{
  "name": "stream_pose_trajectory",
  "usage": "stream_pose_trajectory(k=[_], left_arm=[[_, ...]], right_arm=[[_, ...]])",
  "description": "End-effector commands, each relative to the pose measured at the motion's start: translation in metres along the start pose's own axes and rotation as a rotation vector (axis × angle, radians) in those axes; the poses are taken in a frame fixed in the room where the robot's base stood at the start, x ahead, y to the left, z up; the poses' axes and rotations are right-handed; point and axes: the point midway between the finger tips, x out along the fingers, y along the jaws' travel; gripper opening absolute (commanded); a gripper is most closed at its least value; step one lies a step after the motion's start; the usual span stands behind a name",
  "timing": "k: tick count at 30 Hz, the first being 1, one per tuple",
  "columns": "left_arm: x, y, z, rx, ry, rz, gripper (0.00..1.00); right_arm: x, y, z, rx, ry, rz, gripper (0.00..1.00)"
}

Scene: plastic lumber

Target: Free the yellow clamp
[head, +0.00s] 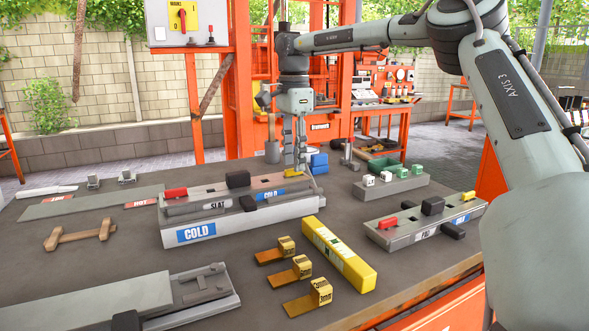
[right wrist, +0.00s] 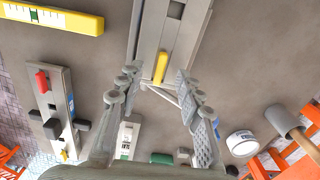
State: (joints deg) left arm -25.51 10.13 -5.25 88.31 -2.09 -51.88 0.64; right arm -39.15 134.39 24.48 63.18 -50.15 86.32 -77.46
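The yellow clamp (right wrist: 161,67) is a short bar near the end of the long grey mould (right wrist: 148,40) in the right wrist view. In the head view, a small yellow piece (head: 292,172) shows at the far right end of the mould labelled COLD (head: 240,219), partly covered by my gripper. My right gripper (head: 295,165) points down over that end. In the right wrist view its fingers (right wrist: 160,83) are spread, with the clamp between them in the picture and no visible grip. Whether they touch it is unclear. My left gripper is not in view.
A red clamp (head: 174,193) and black block (head: 238,179) sit on the same mould. A second mould (head: 420,231) stands at right. A yellow level (head: 338,255) and several brass-coloured pieces lie in front. A blue object (head: 318,163) is close to my right gripper.

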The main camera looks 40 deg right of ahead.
Motion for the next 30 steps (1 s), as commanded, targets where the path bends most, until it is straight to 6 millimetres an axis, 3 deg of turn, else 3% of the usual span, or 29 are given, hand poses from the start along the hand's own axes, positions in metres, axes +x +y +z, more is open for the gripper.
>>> stream_pose_trajectory(k=[15,30], left_arm=[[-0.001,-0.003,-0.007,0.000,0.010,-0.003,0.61],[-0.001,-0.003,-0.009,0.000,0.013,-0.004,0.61]], right_arm=[[-0.051,0.000,0.000,0.000,0.000,0.000,0.36],[-0.055,0.000,0.000,0.000,0.000,0.001,0.36]])
